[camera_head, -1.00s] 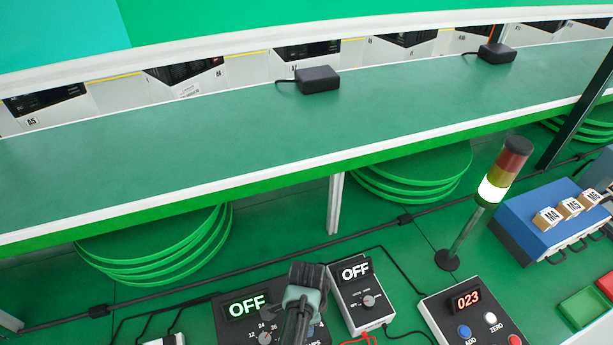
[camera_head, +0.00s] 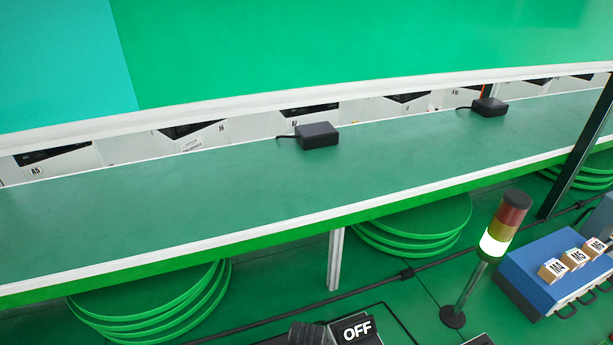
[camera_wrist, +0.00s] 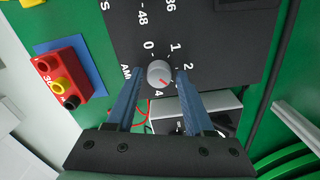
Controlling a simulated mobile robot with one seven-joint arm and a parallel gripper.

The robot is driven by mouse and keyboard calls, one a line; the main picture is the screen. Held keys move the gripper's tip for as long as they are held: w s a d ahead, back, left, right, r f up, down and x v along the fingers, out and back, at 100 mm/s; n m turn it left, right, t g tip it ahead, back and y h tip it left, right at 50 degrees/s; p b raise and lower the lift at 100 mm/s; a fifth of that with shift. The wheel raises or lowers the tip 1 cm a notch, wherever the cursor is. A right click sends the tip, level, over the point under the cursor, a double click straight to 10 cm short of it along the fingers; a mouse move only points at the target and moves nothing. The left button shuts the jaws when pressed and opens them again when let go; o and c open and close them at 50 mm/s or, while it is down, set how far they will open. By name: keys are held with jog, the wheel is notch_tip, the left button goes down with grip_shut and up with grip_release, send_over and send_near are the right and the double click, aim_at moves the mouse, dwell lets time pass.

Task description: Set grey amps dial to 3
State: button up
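The grey amps dial (camera_wrist: 160,73) is on a black panel (camera_wrist: 215,40) in the wrist view. The numbers 0, 1, 2 and 4 show around it; the place between 2 and 4 is covered by the right finger. The dial's red mark points to the lower right, between 2 and 4. My gripper (camera_wrist: 160,77) is open, with one blue finger on each side of the dial and visible gaps to it. In the head view only a dark piece of my arm shows at the bottom edge, and the amps dial is out of sight.
A red block with sockets (camera_wrist: 60,77) stands left of the panel in the wrist view. In the head view, a box with an OFF display (camera_head: 357,330), a signal lamp (camera_head: 503,225) and a blue block stand (camera_head: 540,270) are near the bottom. A green shelf (camera_head: 230,180) runs across.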

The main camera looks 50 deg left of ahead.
jog(key=shift+o, duration=0.8)
jog(key=shift+r, duration=0.1)
notch_tip(320, 180, up, 13)
jog(key=shift+b, duration=0.3)
